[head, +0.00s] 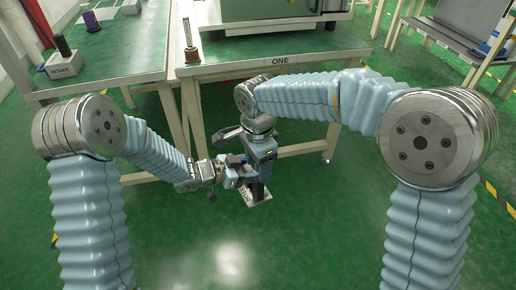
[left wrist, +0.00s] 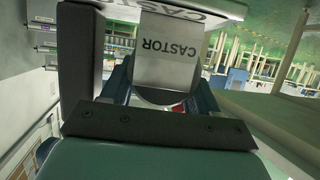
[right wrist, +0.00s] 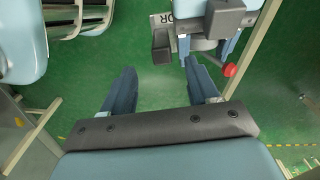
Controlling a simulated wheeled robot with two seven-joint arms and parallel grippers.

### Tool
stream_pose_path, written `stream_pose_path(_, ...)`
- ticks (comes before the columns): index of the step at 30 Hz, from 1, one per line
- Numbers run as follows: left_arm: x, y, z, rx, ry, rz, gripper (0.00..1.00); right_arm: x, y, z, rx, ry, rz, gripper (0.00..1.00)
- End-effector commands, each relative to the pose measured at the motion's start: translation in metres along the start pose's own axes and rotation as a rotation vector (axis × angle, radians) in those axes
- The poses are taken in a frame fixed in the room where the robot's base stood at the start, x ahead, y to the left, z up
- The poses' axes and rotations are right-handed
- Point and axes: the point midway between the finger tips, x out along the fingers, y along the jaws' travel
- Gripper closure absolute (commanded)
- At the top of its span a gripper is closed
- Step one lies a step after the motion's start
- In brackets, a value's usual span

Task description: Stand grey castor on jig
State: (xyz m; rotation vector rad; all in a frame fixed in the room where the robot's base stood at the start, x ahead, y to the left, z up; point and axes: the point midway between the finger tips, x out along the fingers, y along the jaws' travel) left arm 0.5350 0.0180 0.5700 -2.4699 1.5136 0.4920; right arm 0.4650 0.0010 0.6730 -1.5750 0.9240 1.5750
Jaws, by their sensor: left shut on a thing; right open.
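The grey castor shows in the left wrist view as a grey block (left wrist: 168,50) with a CASTOR label, upside down there, under a pale labelled plate (left wrist: 215,6). My left gripper (head: 238,177) is shut on it, in the air in front of table ONE. In the head view the castor's pale plate (head: 258,198) shows below the grippers, partly hidden. My right gripper (head: 262,172) is open and close beside the castor. In the right wrist view its fingers (right wrist: 160,88) have only green floor between them. I cannot tell for sure which thing is the jig.
Table ONE (head: 310,50) carries an upright post on a base (head: 191,45) at its near left corner. The left table (head: 120,62) holds a block marked INTAKE (head: 64,68) with a dark post, and a purple spool (head: 91,22). Open green floor lies below the grippers.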

Motion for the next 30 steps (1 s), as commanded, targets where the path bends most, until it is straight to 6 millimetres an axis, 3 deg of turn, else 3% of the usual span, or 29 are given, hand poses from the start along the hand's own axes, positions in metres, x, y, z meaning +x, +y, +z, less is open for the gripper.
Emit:
stream_pose_path(6,0.0,0.0,-0.001,0.0,0.002,0.0,0.84,0.029,0.0,0.0,0.0,0.0,0.001,0.4)
stream_pose_path(17,0.0,0.0,-0.001,0.0,0.002,0.0,0.84,0.035,0.0,0.0,0.0,-0.001,-0.001,0.4)
stream_pose_path(29,0.0,-0.001,-0.001,0.0,0.001,-0.002,0.84,0.035,0.0,0.0,-0.001,-0.001,0.0,0.99)
stream_pose_path(30,0.0,-0.001,-0.001,0.0,0.001,-0.002,0.84,0.035,0.0,0.0,-0.001,-0.001,0.001,1.0)
